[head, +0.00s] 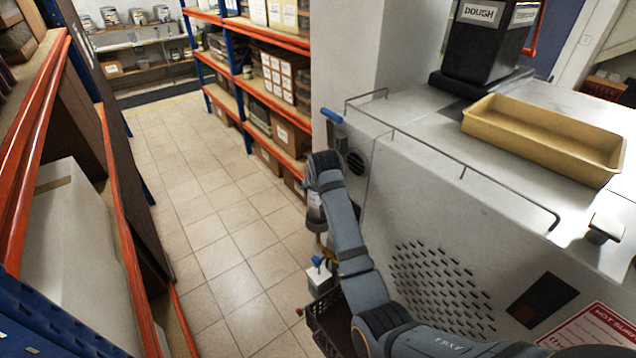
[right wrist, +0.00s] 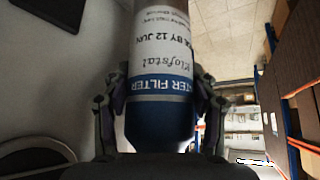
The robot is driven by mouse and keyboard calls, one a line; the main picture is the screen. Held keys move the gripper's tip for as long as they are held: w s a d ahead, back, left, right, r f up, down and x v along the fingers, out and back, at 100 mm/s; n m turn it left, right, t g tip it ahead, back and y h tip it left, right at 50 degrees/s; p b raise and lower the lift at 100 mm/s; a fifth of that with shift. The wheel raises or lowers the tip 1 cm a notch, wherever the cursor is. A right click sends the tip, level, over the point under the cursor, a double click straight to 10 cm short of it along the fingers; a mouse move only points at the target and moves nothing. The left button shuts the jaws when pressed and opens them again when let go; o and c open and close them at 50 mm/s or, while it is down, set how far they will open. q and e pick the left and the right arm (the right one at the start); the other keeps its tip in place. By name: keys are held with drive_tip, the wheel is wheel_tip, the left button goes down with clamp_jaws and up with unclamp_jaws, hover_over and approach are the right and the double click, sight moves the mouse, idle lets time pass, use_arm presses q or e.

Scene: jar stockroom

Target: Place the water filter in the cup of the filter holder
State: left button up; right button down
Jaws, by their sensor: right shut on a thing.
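The water filter (right wrist: 160,45) fills the middle of the right wrist view. It is a cylinder with a white printed upper part and a blue band and tapering blue end lower in the picture. My right gripper (right wrist: 160,110) is shut on it, one finger on each side of the blue part. In the head view my right arm reaches out beside the grey machine wall, and the hand is partly hidden by the arm. I cannot make out the filter holder or its cup for certain in either view. My left gripper is not in view.
The grey machine (head: 440,220) stands close on the right, with a thin rail and a yellow tray (head: 545,138) on top. A dark crate (head: 324,317) and a blue-topped white item (head: 318,272) are below my right arm. Shelves line both sides. The tiled aisle (head: 215,235) is clear.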

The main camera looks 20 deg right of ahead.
drive_tip(key=c, duration=0.8)
unclamp_jaws()
drive_tip(key=shift+s, duration=0.3)
drive_tip(key=shift+c, duration=0.2)
drive_tip(key=shift+o, duration=1.2)
drive_tip(key=shift+s+a+r, duration=0.1)
drive_tip(key=shift+s+a, duration=0.05)
drive_tip(key=shift+o, duration=1)
drive_tip(key=shift+a, duration=0.1)
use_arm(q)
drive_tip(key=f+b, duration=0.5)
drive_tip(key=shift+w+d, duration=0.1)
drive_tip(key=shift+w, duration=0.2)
use_arm(e)
drive_tip(key=v, duration=1.2)
